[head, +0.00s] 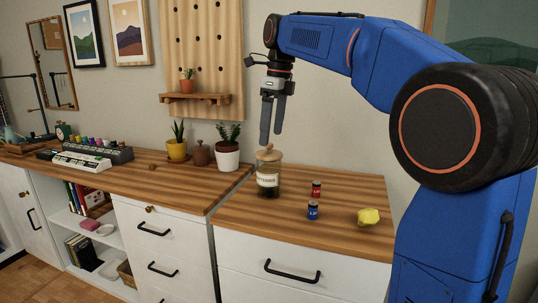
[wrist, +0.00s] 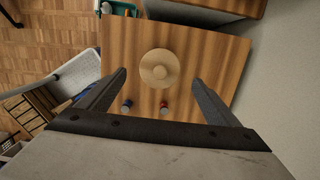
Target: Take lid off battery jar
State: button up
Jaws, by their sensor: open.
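The battery jar (head: 268,181) is a glass jar with a pale label, standing upright on the wooden desk top. Its round wooden lid (head: 269,155) with a small knob sits on top. In the wrist view the lid (wrist: 159,69) is seen from above, ahead of the fingers and roughly centred between them. My gripper (head: 272,139) is open and empty, pointing down just above the lid. In the wrist view my gripper (wrist: 160,80) shows one finger on each side, apart from the lid. The jar body is hidden under the lid there.
A red battery (head: 316,189) and a blue battery (head: 313,210) stand to the right of the jar. A yellow crumpled item (head: 368,217) lies farther right. A white plant pot (head: 227,157) stands to the left on the adjoining counter (head: 165,184).

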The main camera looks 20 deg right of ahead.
aim_at(269, 150)
jog(key=f, duration=0.4)
jog(key=shift+w+a+f, duration=0.25)
jog(key=shift+a+f, duration=0.15)
jog(key=c, duration=1.1)
jog(key=shift+r, duration=0.1)
jog(key=shift+c, duration=0.2)
